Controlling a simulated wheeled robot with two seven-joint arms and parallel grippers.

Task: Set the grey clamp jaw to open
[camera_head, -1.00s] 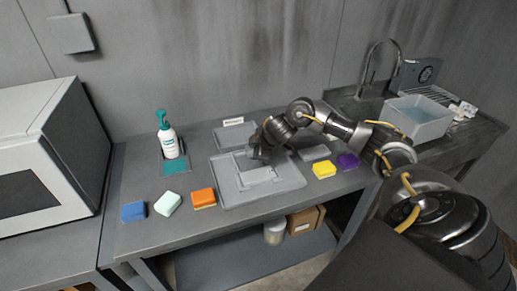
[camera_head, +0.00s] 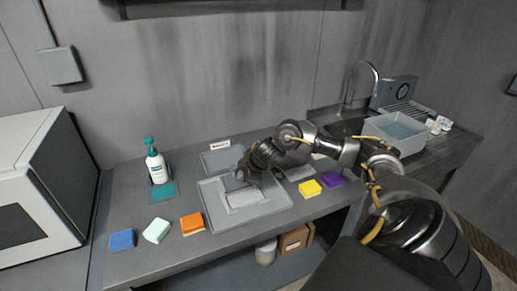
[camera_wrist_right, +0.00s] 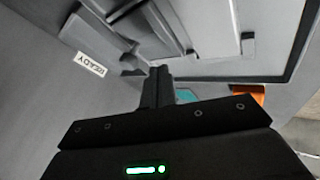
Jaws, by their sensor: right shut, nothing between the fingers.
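The grey clamp jaw (camera_head: 243,199) is a flat grey piece on a grey tray-like board (camera_head: 278,207) in the middle of the bench. Grey on grey, its exact setting is hard to tell. My right gripper (camera_head: 242,179) is at the far side of the jaw, low over the board, pointing down. Its fingertips are close to the jaw; I cannot tell if they touch. In the right wrist view the fingers (camera_wrist_right: 158,75) are together and empty, with grey parts of the board beyond them. My left gripper is out of view.
Yellow (camera_head: 310,188) and purple (camera_head: 333,180) sponges lie right. A READY label (camera_wrist_right: 90,64) stands behind. A water tub (camera_head: 395,137) is by the sink.

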